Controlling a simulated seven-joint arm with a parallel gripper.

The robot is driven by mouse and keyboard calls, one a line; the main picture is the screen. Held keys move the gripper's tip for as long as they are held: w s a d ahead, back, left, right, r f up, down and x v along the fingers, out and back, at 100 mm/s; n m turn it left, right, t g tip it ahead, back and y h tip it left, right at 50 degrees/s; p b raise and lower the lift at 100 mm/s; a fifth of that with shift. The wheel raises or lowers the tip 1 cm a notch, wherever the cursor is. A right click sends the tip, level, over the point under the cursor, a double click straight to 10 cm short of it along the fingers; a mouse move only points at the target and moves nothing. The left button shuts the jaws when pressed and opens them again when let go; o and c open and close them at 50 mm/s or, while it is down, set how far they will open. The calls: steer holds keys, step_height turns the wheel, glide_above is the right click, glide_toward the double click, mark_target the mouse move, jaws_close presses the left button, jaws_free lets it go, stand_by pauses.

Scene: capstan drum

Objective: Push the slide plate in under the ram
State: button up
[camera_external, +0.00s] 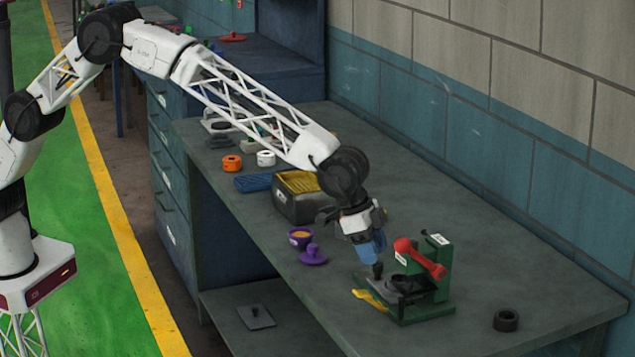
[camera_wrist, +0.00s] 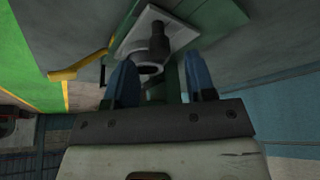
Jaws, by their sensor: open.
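The green press (camera_external: 440,262) with a red lever (camera_external: 420,258) stands near the front of the bench. At its near left side is the slide plate (camera_external: 372,281), with an upright dark knob (camera_external: 378,272). In the wrist view the slide plate (camera_wrist: 128,47) looks light grey and carries the dark knob (camera_wrist: 158,42) and a round ring-like part (camera_wrist: 150,69). My gripper (camera_external: 374,258) points down just above the knob. Its blue fingers (camera_wrist: 160,58) are open, with the knob seen between and beyond their tips. Contact cannot be told. The ram is not clearly visible.
A yellow piece (camera_external: 370,299) sticks out at the press's left front. A black ring (camera_external: 506,320) lies to the right. A purple cup (camera_external: 300,237), a purple knobbed part (camera_external: 313,255) and a bin (camera_external: 295,205) stand left of my gripper. The bench behind the press is clear.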

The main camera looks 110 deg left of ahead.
steer(key=shift+v, duration=2.55)
steer(key=c, duration=0.4)
steer(key=shift+s+a+f, duration=0.1)
steer(key=shift+s+a, duration=0.15)
steer(key=shift+a, duration=0.15)
steer(key=c, duration=0.4)
steer(key=s+a+n+h, duration=0.1)
steer(key=a, duration=0.1)
steer(key=s+a+f+n+t+h, duration=0.1)
steer(key=s+a, duration=0.1)
steer(key=a, duration=0.1)
steer(key=s+a+n+h, duration=0.1)
steer(key=a, duration=0.2)
steer(key=shift+s+a+f+t+h, duration=0.2)
steer(key=shift+s+t+h, duration=0.1)
steer(key=shift+s+t, duration=0.1)
jaws_close()
